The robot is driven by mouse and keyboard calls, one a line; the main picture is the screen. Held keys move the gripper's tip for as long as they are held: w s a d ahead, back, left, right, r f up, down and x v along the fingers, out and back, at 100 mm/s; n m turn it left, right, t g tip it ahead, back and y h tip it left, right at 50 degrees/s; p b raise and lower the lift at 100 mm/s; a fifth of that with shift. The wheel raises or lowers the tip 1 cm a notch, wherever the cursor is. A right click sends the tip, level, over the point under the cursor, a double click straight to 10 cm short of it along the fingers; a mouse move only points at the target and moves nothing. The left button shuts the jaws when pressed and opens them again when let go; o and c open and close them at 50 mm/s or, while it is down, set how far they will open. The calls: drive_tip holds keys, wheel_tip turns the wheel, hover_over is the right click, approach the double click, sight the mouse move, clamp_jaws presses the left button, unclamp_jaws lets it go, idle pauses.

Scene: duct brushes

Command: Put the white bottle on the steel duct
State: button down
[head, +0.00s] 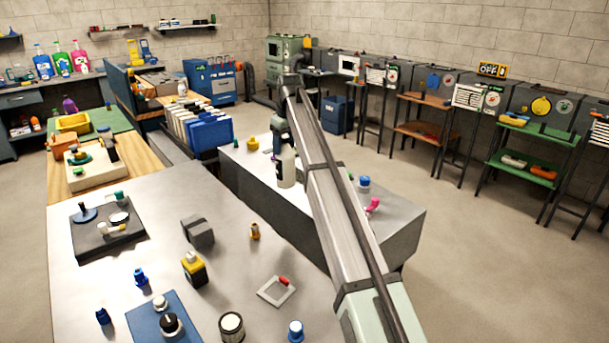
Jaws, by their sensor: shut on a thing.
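The white bottle (286,170) hangs upright below my gripper (279,146), near the middle of the head view. My gripper is shut on its upper part; the fingertips are small and partly hidden. The steel duct seems to be the long grey box with a bare metal top (397,212) behind the front table. The bottle appears in front of or over the duct's top, towards its far half. I cannot tell whether its base touches. My long arm crosses the view and hides the middle of the duct.
A blue-capped container (363,185) and a pink object (372,204) stand on the duct's right part. A yellow item (252,143) stands at its far left end. The front metal table (150,265) holds several small objects, including a yellow-and-black bottle (194,270).

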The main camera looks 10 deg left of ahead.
drive_tip(key=w+d+r+m, duration=0.1)
drive_tip(key=w+d+m, duration=0.15)
drive_tip(key=d, duration=0.85)
wheel_tip(320, 180, down, 9)
drive_tip(key=w, duration=0.1)
drive_tip(key=shift+f+n, duration=0.15)
drive_tip(key=shift+n, duration=0.3)
drive_tip(key=shift+d+f, duration=0.1)
drive_tip(key=shift+c, duration=1.5)
unclamp_jaws()
wheel_tip(320, 180, up, 12)
drive_tip(key=s+d, duration=0.1)
drive_tip(key=shift+s+d, duration=0.15)
